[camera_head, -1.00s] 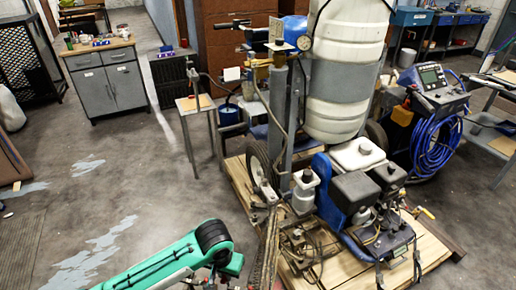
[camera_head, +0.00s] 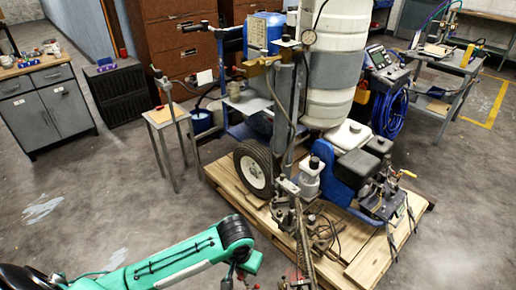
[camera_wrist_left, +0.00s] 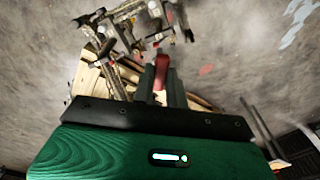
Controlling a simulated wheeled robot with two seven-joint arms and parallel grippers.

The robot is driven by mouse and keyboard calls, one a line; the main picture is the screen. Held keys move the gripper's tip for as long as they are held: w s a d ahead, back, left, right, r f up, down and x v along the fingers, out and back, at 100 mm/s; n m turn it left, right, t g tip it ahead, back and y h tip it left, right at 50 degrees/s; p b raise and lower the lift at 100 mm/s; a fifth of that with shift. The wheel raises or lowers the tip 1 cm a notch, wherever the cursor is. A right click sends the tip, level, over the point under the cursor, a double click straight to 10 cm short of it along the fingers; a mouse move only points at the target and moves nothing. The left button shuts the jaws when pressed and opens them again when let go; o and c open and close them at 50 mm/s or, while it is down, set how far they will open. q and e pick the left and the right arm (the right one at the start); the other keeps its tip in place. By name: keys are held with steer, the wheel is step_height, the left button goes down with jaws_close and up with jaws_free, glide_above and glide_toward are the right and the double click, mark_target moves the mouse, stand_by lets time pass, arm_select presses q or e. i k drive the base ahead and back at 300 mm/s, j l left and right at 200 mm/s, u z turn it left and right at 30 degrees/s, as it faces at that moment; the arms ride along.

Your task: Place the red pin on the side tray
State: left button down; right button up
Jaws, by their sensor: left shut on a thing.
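My left gripper (camera_head: 240,278) is at the bottom edge of the head view, in front of the line striper's wooden pallet. In the left wrist view its fingers (camera_wrist_left: 162,92) are shut on the red pin (camera_wrist_left: 161,70), which stands out between them. In the head view the pin is too small to make out surely. A small stand with a light wooden top (camera_head: 166,114) is left of the machine. A flat grey shelf (camera_head: 250,106) shows on the machine's left side. I cannot tell for sure which is the side tray. My right gripper is not in view.
The line striper (camera_head: 336,70), with its white tank and black wheel (camera_head: 254,170), stands on the pallet (camera_head: 375,265). A grey cabinet (camera_head: 45,112) is at the far left. A blue hose cart (camera_head: 388,105) and grey bench (camera_head: 440,85) are behind right. Left floor is clear.

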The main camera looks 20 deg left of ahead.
mark_target(244, 96)
steer(key=i+j+z, duration=0.1)
steer(key=j+z, duration=0.25)
steer(key=j, duration=0.7)
steer(key=j+z, duration=0.3)
steer(key=j, duration=0.75)
steer(key=i+j+z, duration=0.25)
steer(key=j, duration=0.8)
steer(key=j+z, duration=0.3)
steer(key=j, duration=0.75)
